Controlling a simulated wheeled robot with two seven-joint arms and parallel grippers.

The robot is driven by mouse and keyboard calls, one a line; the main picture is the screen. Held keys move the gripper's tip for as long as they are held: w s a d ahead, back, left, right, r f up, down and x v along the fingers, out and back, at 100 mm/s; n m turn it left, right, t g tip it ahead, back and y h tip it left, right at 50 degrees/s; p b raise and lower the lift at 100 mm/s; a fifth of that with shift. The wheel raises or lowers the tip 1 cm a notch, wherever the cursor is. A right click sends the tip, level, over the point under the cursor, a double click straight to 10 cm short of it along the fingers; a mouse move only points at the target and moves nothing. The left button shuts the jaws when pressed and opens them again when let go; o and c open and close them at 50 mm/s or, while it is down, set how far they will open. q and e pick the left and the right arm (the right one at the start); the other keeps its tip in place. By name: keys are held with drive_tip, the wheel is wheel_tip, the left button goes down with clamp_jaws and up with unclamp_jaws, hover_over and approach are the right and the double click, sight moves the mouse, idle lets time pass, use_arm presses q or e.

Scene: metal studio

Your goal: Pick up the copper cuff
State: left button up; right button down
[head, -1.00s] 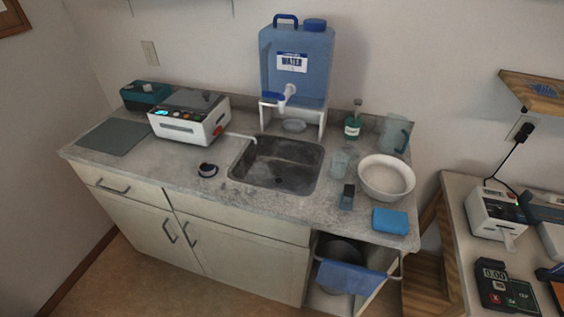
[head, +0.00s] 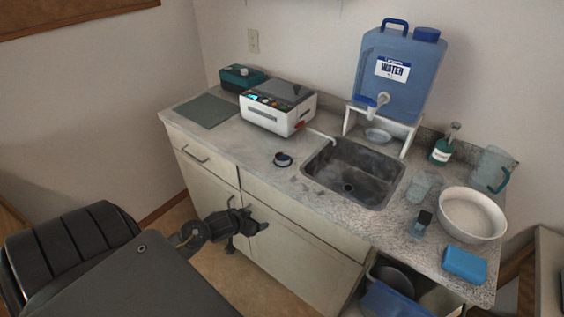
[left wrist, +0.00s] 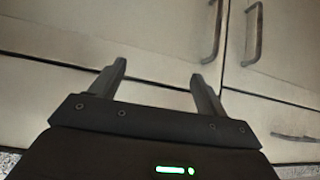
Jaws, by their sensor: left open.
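A small dark ring-shaped item (head: 283,159) with a pale patch lies on the countertop, left of the sink. It may be the copper cuff, but I see no clear copper colour and cannot tell. My left gripper (head: 250,214) is in front of the cabinet doors, below the counter's front edge, apart from the ring. In the left wrist view the left gripper (left wrist: 157,72) has its two fingers spread with nothing between them, facing the cabinet doors. That view does not show the ring. My right gripper is not in view.
A metal sink (head: 352,172) is right of the ring, and a white device (head: 277,107) stands behind it. A water jug (head: 398,70), white bowl (head: 471,215) and blue sponge (head: 465,263) are farther right. The counter (head: 225,142) is clear at front left.

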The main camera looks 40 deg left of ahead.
use_arm(q)
drive_tip(key=w+r+t, duration=0.2)
drive_tip(key=r, duration=0.9)
drive_tip(key=w+r+t, duration=0.2)
drive_tip(key=w+r, duration=0.1)
drive_tip(key=r, duration=0.9)
approach(285, 156)
drive_tip(key=shift+w+a+f+m+h+b, duration=0.1)
drive_tip(key=shift+w+a+m+h+b, duration=0.2)
drive_tip(key=shift+w+m+b, duration=0.1)
drive_tip(key=shift+w+f, duration=0.1)
drive_tip(key=shift+w, duration=0.2)
drive_tip(key=x, duration=0.4)
drive_tip(key=shift+w+d+f, duration=0.1)
drive_tip(key=shift+w+f, duration=0.2)
drive_tip(key=c, duration=1.1)
drive_tip(key=shift+r, duration=0.1)
